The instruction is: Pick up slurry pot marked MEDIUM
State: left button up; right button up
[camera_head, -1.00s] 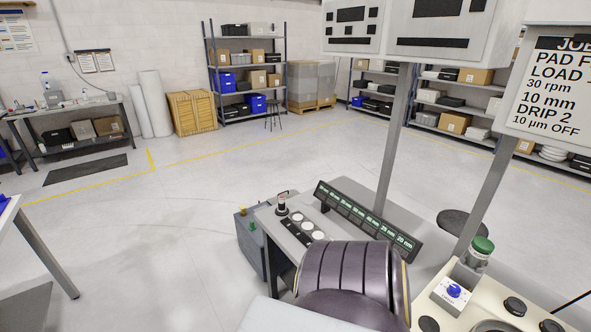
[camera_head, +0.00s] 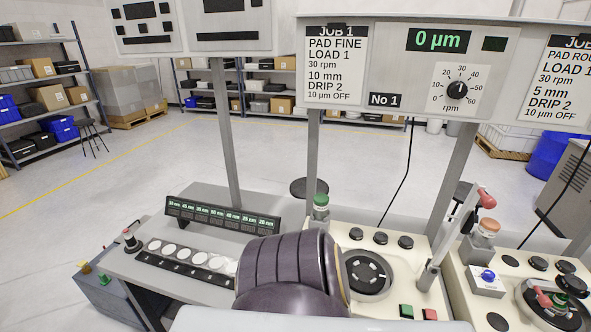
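No label reading MEDIUM can be made out. A pot-like cylinder with a green top (camera_head: 320,207) stands upright at the back left corner of the nearer cream machine. A similar one with an orange top (camera_head: 486,232) stands on the cream machine to the right, behind a small box with a blue knob (camera_head: 487,279). Any marking on either is too small to read. Neither of my grippers is in view. A dark, ribbed part of my own arm fills the lower middle and hides part of the bench and machine.
A grey bench (camera_head: 160,282) holds a row of white discs (camera_head: 187,254) and a dark display strip (camera_head: 222,217). The machine's round plate (camera_head: 367,273) has a red-tipped lever (camera_head: 455,235) beside it. Sign panels (camera_head: 335,62) hang above on posts. Open floor lies at left.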

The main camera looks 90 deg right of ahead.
aim_at(488, 228)
jog(key=z, duration=4.35)
